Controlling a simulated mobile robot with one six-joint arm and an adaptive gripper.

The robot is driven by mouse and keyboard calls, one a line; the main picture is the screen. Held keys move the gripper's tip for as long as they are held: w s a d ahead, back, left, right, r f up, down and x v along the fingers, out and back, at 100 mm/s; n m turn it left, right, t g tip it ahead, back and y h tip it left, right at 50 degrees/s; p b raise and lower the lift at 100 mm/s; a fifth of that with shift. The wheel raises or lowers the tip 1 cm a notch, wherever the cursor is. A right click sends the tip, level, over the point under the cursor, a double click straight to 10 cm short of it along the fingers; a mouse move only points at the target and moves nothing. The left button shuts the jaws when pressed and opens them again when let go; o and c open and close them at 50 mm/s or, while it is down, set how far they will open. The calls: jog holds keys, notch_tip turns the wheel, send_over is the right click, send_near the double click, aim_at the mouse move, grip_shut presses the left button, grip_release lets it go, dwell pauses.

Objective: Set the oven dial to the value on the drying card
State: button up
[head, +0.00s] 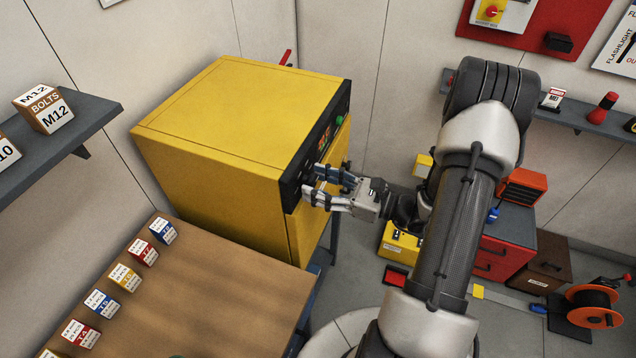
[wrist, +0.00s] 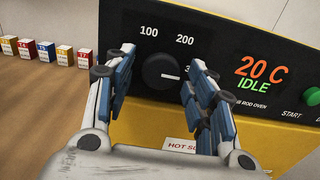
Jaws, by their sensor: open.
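The yellow rod oven (head: 205,120) stands left of centre in the head view, its black control panel (head: 335,112) facing right. In the wrist view the round black dial (wrist: 158,72) sits between my fingers, with 100 and 200 printed above it and a number starting with 3 partly hidden at right. Its white mark points right, toward that hidden number. The oven display (wrist: 258,74) reads 20 C IDLE. My gripper (head: 314,184) is open at the panel, its fingers (wrist: 163,58) on either side of the dial; contact cannot be told. No readable drying card shows.
A green START button (wrist: 312,96) is right of the display. A wooden table (head: 200,290) with a row of small labelled boxes (head: 143,252) stands in front of the oven. A grey shelf (head: 90,115) is at left. A red cabinet (head: 505,255) stands behind my arm.

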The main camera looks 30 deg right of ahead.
jog(key=v, duration=1.1)
jog(key=shift+s+d, duration=0.2)
jog(key=shift+s, duration=0.05)
jog(key=shift+a, duration=0.1)
